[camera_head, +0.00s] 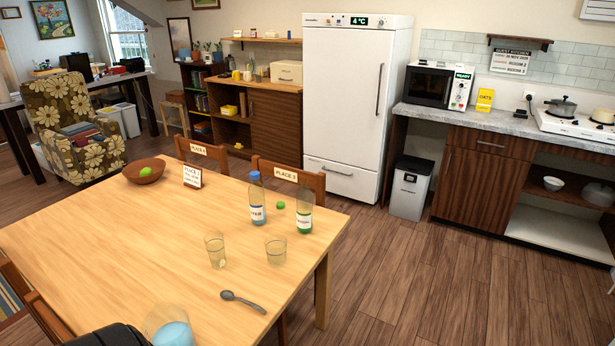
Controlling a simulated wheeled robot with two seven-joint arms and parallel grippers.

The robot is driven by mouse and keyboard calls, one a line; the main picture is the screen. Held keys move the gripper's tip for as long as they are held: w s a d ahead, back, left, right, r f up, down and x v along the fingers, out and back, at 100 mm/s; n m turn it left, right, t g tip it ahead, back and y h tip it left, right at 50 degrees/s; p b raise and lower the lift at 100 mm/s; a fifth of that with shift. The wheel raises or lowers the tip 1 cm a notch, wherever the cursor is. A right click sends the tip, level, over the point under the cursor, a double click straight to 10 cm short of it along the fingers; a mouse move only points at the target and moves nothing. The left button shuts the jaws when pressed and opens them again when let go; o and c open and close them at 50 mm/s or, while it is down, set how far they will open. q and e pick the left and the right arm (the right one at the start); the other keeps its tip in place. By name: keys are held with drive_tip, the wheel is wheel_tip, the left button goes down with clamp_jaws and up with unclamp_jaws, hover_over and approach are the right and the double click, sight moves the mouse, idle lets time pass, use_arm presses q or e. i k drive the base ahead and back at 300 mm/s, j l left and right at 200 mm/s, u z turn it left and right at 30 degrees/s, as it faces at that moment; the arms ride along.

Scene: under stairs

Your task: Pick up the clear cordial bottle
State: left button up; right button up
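Two clear bottles stand upright near the far right edge of the wooden table (130,235). One clear bottle (257,205) has a blue cap and a white label that seems to end in "TER". The other clear bottle (305,212) looks greenish at the bottom, has a pale label, and shows no clear cap. I cannot read which one is the cordial. A small green object (280,205), perhaps a cap, lies between them. Neither gripper is in view. A dark rounded shape at the bottom left edge may be part of me.
Two drinking glasses (215,250) (276,250) stand in front of the bottles. A spoon (243,301), a glass with blue contents (172,330), a bowl (144,171) and a sign (193,176) are on the table. Chairs (290,178) stand behind; floor at right is clear.

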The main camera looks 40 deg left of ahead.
sight(305, 196)
drive_tip(key=i+j+u, duration=0.1)
drive_tip(key=i+u, duration=0.15)
drive_tip(key=u, duration=0.2)
drive_tip(key=i+u, duration=0.25)
drive_tip(key=u, duration=0.15)
drive_tip(key=i+u, duration=0.2)
drive_tip(key=u, duration=0.25)
drive_tip(key=i+l+u, duration=0.25)
drive_tip(key=u, duration=0.15)
